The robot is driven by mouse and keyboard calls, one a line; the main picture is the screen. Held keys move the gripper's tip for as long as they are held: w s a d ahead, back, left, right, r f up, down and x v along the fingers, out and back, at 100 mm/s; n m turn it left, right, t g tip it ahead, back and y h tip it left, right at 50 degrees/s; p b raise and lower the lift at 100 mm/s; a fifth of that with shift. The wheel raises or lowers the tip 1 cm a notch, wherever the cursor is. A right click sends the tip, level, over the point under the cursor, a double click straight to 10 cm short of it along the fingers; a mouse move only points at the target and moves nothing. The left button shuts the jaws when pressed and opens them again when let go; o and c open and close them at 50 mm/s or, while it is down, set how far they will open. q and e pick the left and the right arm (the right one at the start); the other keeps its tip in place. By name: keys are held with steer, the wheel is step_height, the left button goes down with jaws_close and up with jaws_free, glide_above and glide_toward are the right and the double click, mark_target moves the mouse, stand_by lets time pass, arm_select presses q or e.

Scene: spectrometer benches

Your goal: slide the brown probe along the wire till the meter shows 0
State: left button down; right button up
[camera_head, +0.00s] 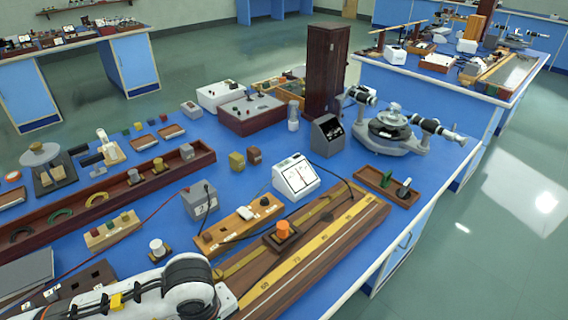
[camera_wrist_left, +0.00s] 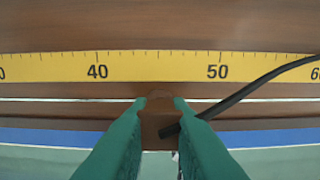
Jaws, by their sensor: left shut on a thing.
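The brown probe (camera_wrist_left: 158,120) is between the green fingers of my left gripper (camera_wrist_left: 160,102) in the left wrist view. The gripper is shut on it. It sits beside the yellow scale (camera_wrist_left: 150,66), around the 45 mark, next to the pale wire (camera_wrist_left: 60,99); I cannot tell whether it touches the wire. A black cable (camera_wrist_left: 250,88) runs from it to the right. In the head view the wooden wire board (camera_head: 345,237) carries the scale, and my left arm hides its near end and the probe. The white meter (camera_head: 296,176) stands behind the board; its needle is too small to read.
A block with an orange knob (camera_head: 283,231) sits on the board. A wooden strip with knobs (camera_head: 238,222) and a grey box (camera_head: 201,201) stand left of it. A small tray (camera_head: 386,187) lies behind the board's far end. The bench edge is close on the right.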

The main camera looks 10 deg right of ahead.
arm_select(q)
steer(key=shift+s+f, duration=0.15)
steer(key=shift+f, duration=0.05)
steer(key=c, duration=1.3)
jaws_free()
steer(key=shift+a, duration=0.1)
steer(key=shift+r, duration=0.1)
steer(key=shift+w+r, duration=0.1)
steer(key=shift+w, duration=0.1)
